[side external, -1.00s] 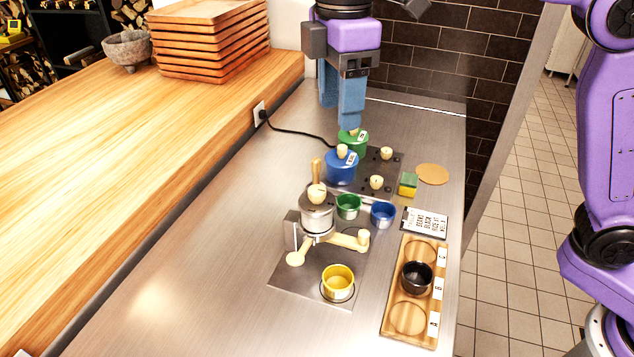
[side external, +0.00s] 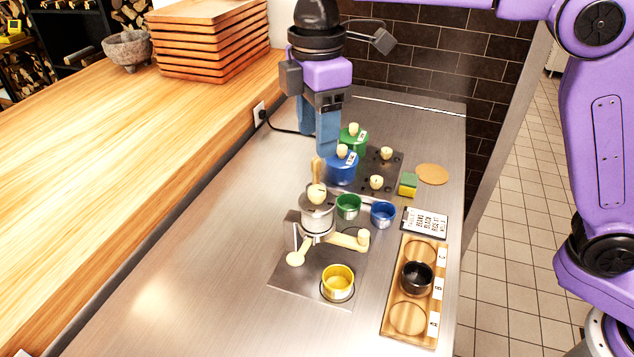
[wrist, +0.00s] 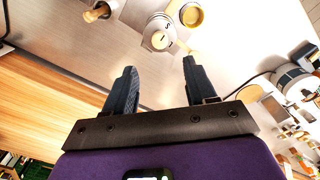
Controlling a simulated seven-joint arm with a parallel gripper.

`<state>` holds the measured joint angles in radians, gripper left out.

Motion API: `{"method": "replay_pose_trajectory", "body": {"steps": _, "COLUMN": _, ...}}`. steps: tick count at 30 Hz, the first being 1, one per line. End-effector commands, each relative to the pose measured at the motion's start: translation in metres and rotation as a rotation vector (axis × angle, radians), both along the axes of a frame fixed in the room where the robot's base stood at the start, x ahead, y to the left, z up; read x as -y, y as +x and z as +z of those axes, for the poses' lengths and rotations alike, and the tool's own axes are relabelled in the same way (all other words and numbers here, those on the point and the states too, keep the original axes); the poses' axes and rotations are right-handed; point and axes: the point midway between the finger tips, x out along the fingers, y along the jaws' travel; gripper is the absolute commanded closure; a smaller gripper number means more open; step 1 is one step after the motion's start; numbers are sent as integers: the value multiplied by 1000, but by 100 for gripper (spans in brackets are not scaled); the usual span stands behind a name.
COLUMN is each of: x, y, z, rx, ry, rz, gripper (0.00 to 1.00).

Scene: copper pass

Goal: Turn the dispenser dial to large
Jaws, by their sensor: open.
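The dispenser (side external: 317,216) is a grey metal cylinder on a steel base plate, with a cream dial (side external: 317,194) on top. In the wrist view the dispenser top (wrist: 157,31) shows a dark letter mark, seemingly an S, near the dial; its setting is too small to be sure of. My gripper (side external: 317,142) is open and empty, pointing down above the counter, behind the dispenser and left of the blue pot. In the wrist view the dispenser is ahead of my open fingers (wrist: 160,66), apart from them.
A blue pot (side external: 341,168) and a green pot (side external: 354,140) stand close to my gripper's right. Green (side external: 348,207), blue (side external: 383,214) and yellow (side external: 338,280) cups stand near the dispenser. A wooden tray (side external: 410,340) holds a black cup. Counter left of the dispenser is clear.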

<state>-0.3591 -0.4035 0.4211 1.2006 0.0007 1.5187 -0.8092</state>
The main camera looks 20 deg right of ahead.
Motion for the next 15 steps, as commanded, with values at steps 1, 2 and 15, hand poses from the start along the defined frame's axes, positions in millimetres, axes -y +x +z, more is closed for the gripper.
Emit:
{"method": "replay_pose_trajectory", "body": {"steps": 1, "x": 1, "y": 0, "z": -10, "rx": -4, "ry": -3, "rz": 0, "gripper": 44}}
{"method": "replay_pose_trajectory", "body": {"steps": 2, "x": 1, "y": 0, "z": -15, "rx": -4, "ry": -3, "rz": 0, "gripper": 44}}
{"method": "replay_pose_trajectory", "body": {"steps": 15, "x": 1, "y": 0, "z": -90, "rx": -3, "ry": -1, "rz": 0, "gripper": 44}}
